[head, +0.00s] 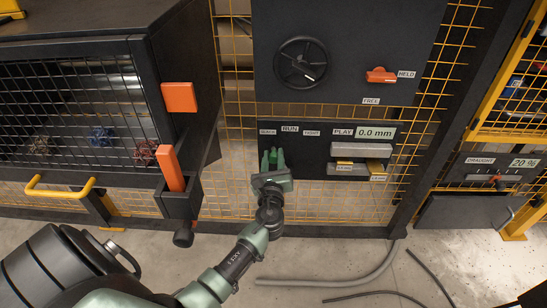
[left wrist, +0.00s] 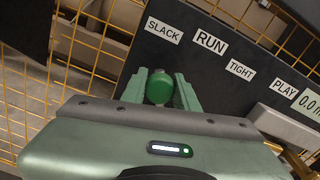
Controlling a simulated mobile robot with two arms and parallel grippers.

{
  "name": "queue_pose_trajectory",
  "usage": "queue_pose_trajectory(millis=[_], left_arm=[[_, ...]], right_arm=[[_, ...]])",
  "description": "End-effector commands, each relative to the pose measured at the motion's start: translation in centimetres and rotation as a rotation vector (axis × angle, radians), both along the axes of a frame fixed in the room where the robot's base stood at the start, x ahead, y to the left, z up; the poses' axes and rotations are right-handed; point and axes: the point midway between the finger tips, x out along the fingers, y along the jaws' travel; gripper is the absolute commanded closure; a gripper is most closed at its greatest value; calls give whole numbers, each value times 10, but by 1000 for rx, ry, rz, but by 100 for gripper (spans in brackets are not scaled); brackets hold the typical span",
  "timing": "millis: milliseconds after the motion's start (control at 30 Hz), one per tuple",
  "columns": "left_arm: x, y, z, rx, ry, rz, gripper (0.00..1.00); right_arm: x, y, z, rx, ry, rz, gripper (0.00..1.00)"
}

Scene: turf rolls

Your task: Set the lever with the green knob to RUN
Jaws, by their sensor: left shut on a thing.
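The round green knob (left wrist: 159,88) shows in the left wrist view, between the two green fingers of my left gripper (left wrist: 160,90). My left gripper (head: 272,160) is shut on it, in front of the dark panel (head: 325,168) in the head view. The panel has a SLACK label (left wrist: 163,31), a RUN label (left wrist: 210,41) and a TIGHT label (left wrist: 241,70) in a row. The knob is below this row, near the SLACK and RUN end; I cannot tell its exact setting. The lever's shaft is hidden. My right gripper is out of view.
A PLAY readout (head: 375,133) shows 0.0 mm, with grey blocks (head: 361,150) below it. A black handwheel (head: 301,63) and an orange handle (head: 380,75) are above. A mesh cage (head: 75,105) stands at left. Hoses (head: 330,281) lie on the floor.

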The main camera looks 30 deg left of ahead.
Motion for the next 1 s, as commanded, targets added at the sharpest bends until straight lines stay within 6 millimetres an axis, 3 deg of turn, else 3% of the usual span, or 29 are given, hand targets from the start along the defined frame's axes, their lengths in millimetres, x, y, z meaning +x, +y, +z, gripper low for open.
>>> queue_pose_trajectory(millis=[667,1000], left_arm=[[3,-6,5,41,29,-1,100],[15,-26,10,229,145,-3,100]], right_arm=[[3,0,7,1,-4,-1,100],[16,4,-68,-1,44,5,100]])
